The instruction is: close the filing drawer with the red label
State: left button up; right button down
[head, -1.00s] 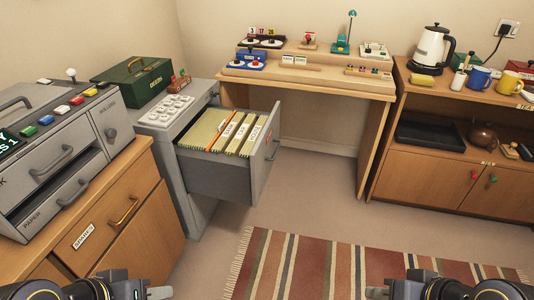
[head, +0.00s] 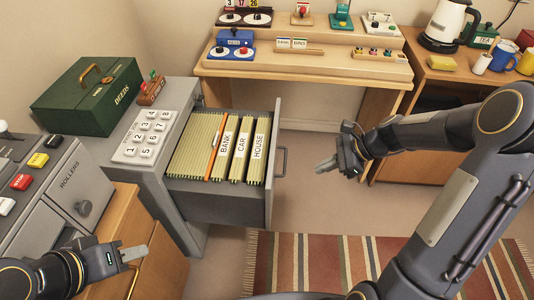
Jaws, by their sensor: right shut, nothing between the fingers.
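The grey filing drawer (head: 230,207) is pulled open from the grey cabinet and holds green hanging files (head: 202,140) with tabs reading BANK, CAR and HOUSE. Its front panel (head: 275,160) is seen nearly edge-on, with a handle (head: 282,162) on the outer face; no red label shows on it from here. My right gripper (head: 324,168) is shut and empty, to the right of the handle and apart from it in the picture. My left gripper (head: 136,254) is at the lower left, in front of the wooden cabinet; its jaw gap is not clear.
A keypad (head: 148,136) and a green DEEDS box (head: 90,95) stand left of the open drawer. A wooden desk (head: 300,68) is behind. A striped rug (head: 330,262) lies on the floor, with free floor just right of the drawer.

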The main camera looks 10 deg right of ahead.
jog(key=w+a+r+b+x, duration=0.1)
jog(key=r+x, duration=0.1)
jog(key=x, duration=1.1)
jog(key=shift+a+b, duration=0.4)
jog(key=shift+a, duration=0.1)
jog(key=shift+a+f, duration=0.1)
